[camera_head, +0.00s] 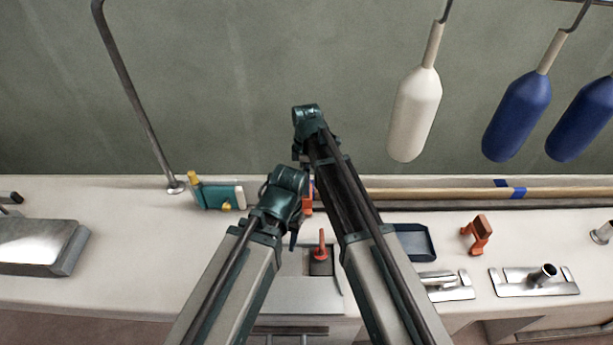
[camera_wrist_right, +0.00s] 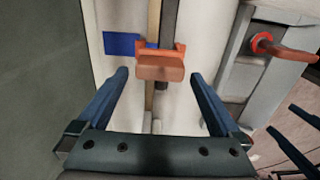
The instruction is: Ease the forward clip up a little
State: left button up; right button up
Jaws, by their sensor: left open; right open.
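An orange clip (camera_wrist_right: 160,65) sits around a dark rod in the right wrist view, beside a blue band on the pale surface. In the head view a sliver of it shows between my arms (camera_head: 308,202). My right gripper (camera_wrist_right: 160,76) is open, its two blue fingers either side of the clip and apart from it. In the head view its fingers are hidden behind my arms. My left gripper (camera_head: 293,242) is open over the counter near a red-handled lever (camera_head: 321,246); its fingers also show at the right edge of the right wrist view (camera_wrist_right: 302,145).
A second orange clip (camera_head: 478,235) stands loose on the counter, right of a dark tray (camera_head: 413,242). A teal box (camera_head: 218,195) lies left of my arms. A wooden pole (camera_head: 430,193) runs along the back. White and blue fenders (camera_head: 415,115) hang above.

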notch_tip(320, 180, down, 4)
jog(key=b, duration=0.3)
jog(key=shift+f, duration=0.1)
pick_arm(q)
notch_tip(320, 180, down, 4)
jog(key=shift+f, duration=0.1)
pick_arm(e)
jog(key=shift+c, duration=0.3)
grip_shut()
pick_arm(q)
jog(key=shift+r+p, duration=0.65)
jog(key=shift+r, duration=0.05)
pick_arm(e)
jog(key=shift+r, duration=0.75)
jog(key=shift+o, duration=0.3)
grip_release()
pick_arm(q)
jog(key=shift+r, duration=0.1)
pick_arm(e)
jog(key=shift+r, duration=0.1)
